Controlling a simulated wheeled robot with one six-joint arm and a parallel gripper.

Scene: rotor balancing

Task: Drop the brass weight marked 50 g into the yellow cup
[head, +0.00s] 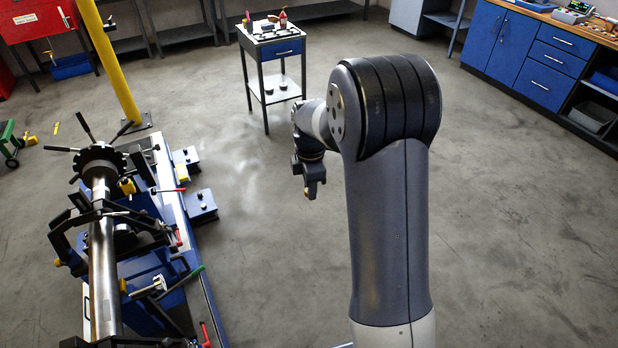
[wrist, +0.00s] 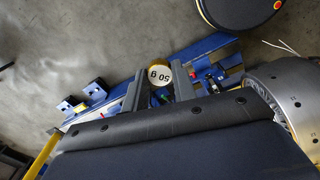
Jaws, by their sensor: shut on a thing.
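My gripper (head: 311,190) hangs in the air over open floor, right of the balancing machine in the head view. It is shut on the brass weight, whose pale round face marked 50 g (wrist: 159,75) shows between the fingers in the wrist view. In the head view only a tiny brass-coloured bit of the weight (head: 308,192) shows at the fingertips. A small yellow object (head: 127,186) sits beside the rotor's dark disc; I cannot tell whether it is the yellow cup. No other clear yellow cup shows.
The balancing machine with its steel rotor (head: 103,265) stands at the left, with blue boxes (head: 201,205) along its side. A yellow post (head: 110,60) rises behind it. A small blue-drawer table (head: 270,40) stands at the back. The floor between is clear.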

